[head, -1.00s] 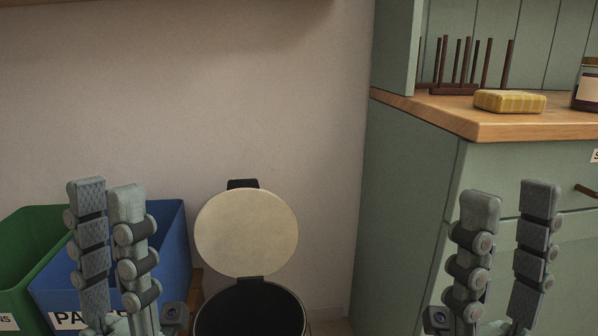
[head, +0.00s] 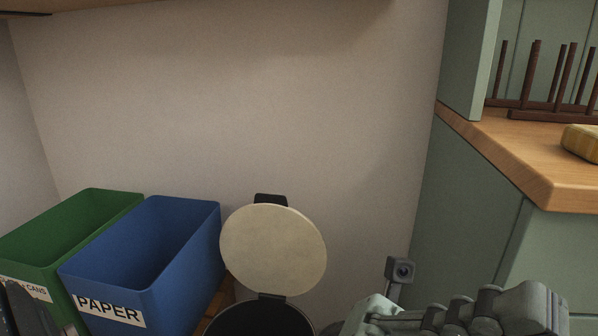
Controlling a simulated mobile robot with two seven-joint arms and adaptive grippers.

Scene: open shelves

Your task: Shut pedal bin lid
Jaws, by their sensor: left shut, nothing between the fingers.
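The pedal bin (head: 262,322) stands at the bottom centre, cut off by the lower edge. Its round cream lid (head: 273,250) is raised and leans back near the wall, with a dark hinge at its foot. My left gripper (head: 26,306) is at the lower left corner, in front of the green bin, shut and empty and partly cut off. It is well left of the lid and apart from it. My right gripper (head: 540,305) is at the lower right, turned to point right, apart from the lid. Its fingers overlap, so their opening is hidden.
A blue paper bin (head: 190,270) and a green bin (head: 105,207) stand left of the pedal bin. A green cabinet (head: 465,215) with a wooden worktop (head: 520,165) rises at the right. The wall behind the lid is bare.

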